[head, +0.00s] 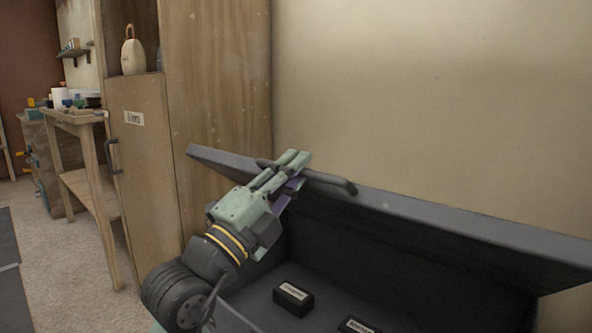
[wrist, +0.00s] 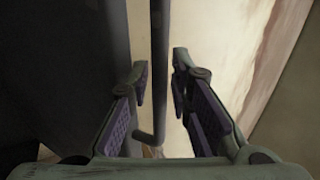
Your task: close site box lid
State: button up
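The site box is a dark grey box with its lid (head: 450,222) raised, tilted up against the pale wall. A dark bar handle (head: 330,183) runs along the lid's upper edge; it also shows in the wrist view (wrist: 159,75). My gripper (head: 293,166) is at the left end of this handle. In the wrist view my gripper (wrist: 160,82) is open, with the handle between its purple-padded fingers and small gaps on both sides. The box's front and left side are partly hidden by my arm.
Inside the box lie two small dark labelled blocks (head: 293,296) (head: 358,326). A tall wooden cabinet (head: 215,90) stands close behind the box's left end. A wooden workbench (head: 78,120) with small items is farther left. Open floor (head: 62,265) lies at the left.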

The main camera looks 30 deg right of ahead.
jog(key=s+a, duration=0.3)
jog(key=a, duration=0.9)
jog(key=shift+s, duration=0.25)
jog(key=shift+f, duration=0.1)
jog(key=shift+c, duration=0.5)
